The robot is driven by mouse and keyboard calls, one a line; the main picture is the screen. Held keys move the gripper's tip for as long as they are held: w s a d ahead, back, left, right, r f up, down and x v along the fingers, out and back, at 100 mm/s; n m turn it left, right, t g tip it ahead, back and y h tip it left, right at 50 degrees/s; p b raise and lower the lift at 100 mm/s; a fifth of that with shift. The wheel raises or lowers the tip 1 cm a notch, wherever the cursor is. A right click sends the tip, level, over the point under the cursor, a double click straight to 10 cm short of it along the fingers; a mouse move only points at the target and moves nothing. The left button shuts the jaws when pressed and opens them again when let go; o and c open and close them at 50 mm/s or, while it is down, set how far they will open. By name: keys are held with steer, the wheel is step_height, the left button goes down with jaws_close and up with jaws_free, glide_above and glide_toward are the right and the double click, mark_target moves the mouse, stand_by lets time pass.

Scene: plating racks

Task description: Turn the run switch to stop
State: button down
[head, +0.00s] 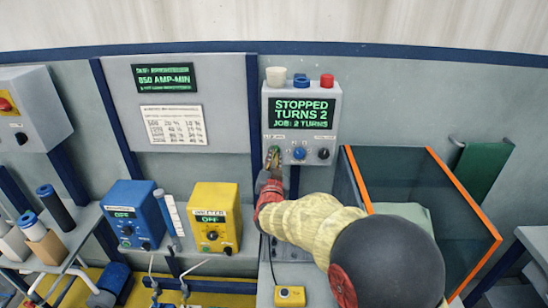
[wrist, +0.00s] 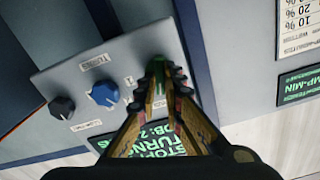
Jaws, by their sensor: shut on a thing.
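The grey control box (head: 333,95) carries a green-lit display (head: 302,113) reading "STOPPED", "TURNS 2", "JOB: 2 TURNS". Below it sit a blue knob (head: 299,153) and a black knob (head: 323,153). My gripper (head: 273,158) is at the leftmost control, the run switch, with its fingers closed on it. The fingers hide nearly all of the switch, so its pointing direction cannot be told. In the wrist view, which is upside down, the fingertips (wrist: 161,77) meet at the panel beside the blue knob (wrist: 104,94); a bit of green shows at their tips.
A dark glass-sided tank (head: 400,180) with orange edges stands right of my arm. A blue unit (head: 135,215) and a yellow unit (head: 213,218), both displaying "OFF", stand to the left. A small yellow box (head: 290,296) lies below.

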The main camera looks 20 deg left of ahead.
steer(key=n+p, duration=0.3)
steer(key=n, duration=0.7)
steer(key=shift+a, duration=0.1)
steer(key=shift+n, duration=0.4)
steer(key=c, duration=1.9)
jaws_free()
steer(key=shift+s, duration=0.15)
steer(key=v, duration=1.1)
steer(key=shift+s, duration=0.4)
